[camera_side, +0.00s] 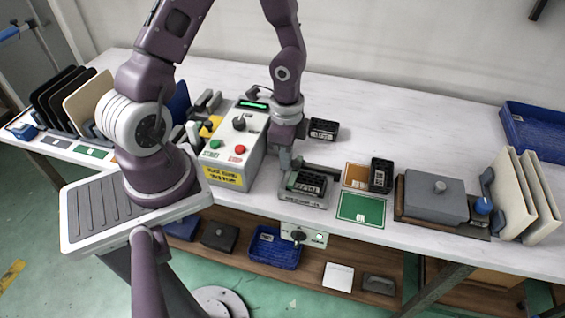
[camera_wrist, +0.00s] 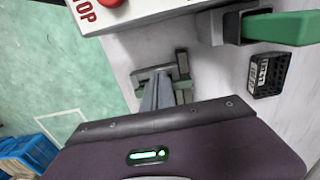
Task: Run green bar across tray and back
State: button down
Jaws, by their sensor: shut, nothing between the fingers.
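In the side view, my gripper (camera_side: 287,160) points down at the left rear corner of a black slotted tray (camera_side: 308,183) in a grey holder near the front edge. Its fingers (camera_wrist: 153,97) are shut and empty in the wrist view, beside a grey bracket with a small green part (camera_wrist: 184,86). A solid green bar (camera_wrist: 285,28) sticks out from a grey block at the top right there, apart from my fingers. In the side view my arm seems to hide this bar. My wrist covers much of the lower wrist view.
A control box (camera_side: 236,140) stands left of my gripper. Another black tray (camera_side: 323,128) lies behind it and also shows in the wrist view (camera_wrist: 268,75). To the right are a green card (camera_side: 361,208), an orange card (camera_side: 356,176), a third black tray (camera_side: 381,175) and a grey lidded block (camera_side: 436,197).

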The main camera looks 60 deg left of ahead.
jog(key=shift+w+d, duration=3.05)
jog(key=shift+d, duration=0.1)
jog(key=shift+s+a, duration=0.25)
jog(key=shift+a, duration=0.1)
notch_tip(320, 180, up, 7)
